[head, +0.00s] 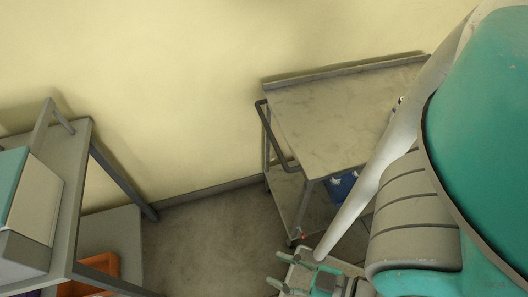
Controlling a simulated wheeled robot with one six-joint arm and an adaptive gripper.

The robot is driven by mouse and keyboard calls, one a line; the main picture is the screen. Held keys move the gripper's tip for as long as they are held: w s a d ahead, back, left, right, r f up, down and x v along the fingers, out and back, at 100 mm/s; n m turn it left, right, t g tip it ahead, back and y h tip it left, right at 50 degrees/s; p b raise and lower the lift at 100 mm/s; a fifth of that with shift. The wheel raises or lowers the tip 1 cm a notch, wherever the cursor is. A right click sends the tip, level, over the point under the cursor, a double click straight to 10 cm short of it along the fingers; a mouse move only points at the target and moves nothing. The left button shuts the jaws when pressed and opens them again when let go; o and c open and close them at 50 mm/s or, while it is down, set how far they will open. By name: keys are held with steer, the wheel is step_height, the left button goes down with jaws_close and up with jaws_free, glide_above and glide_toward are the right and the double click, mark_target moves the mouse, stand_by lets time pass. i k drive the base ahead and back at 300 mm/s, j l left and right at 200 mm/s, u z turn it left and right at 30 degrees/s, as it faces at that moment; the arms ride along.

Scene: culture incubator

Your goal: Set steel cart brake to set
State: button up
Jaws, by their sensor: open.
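The steel cart (345,118) stands against the wall right of centre, with a bare marbled top and a dark push handle (275,138) on its left end. A small red spot (304,236) shows low at its front left leg, near a caster; it may be the brake, but its setting is too small to read. My gripper (281,270) is at the bottom, open and empty, with its pale green fingers pointing left. It appears just below the caster in the picture; the gap in depth cannot be told. My arm hides the cart's right side.
A blue item (343,186) sits under the cart's top, partly hidden. At the left, a grey table (75,180) carries a white and teal box (30,215), with an orange bin (98,270) below. Bare floor (205,240) lies between table and cart.

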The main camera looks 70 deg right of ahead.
mark_target(304, 235)
steer(key=k+j, duration=0.15)
steer(key=j, duration=0.25)
steer(key=k+j, duration=0.15)
steer(key=j, duration=0.25)
steer(key=k+j, duration=0.15)
steer(key=j, duration=0.25)
steer(key=k+j, duration=0.15)
steer(key=j, duration=0.25)
steer(key=k+j+z, duration=0.1)
steer(key=j+z, duration=0.3)
steer(key=k+j+z, duration=0.1)
steer(key=z, duration=0.3)
steer(key=k+j+z, duration=0.2)
steer(key=z, duration=0.6)
steer(key=i+l+u, duration=0.1)
steer(key=i+u, duration=0.15)
steer(key=i, duration=0.15)
steer(key=i+l+u, duration=0.15)
steer(key=i+u, duration=0.15)
steer(key=i, duration=0.05)
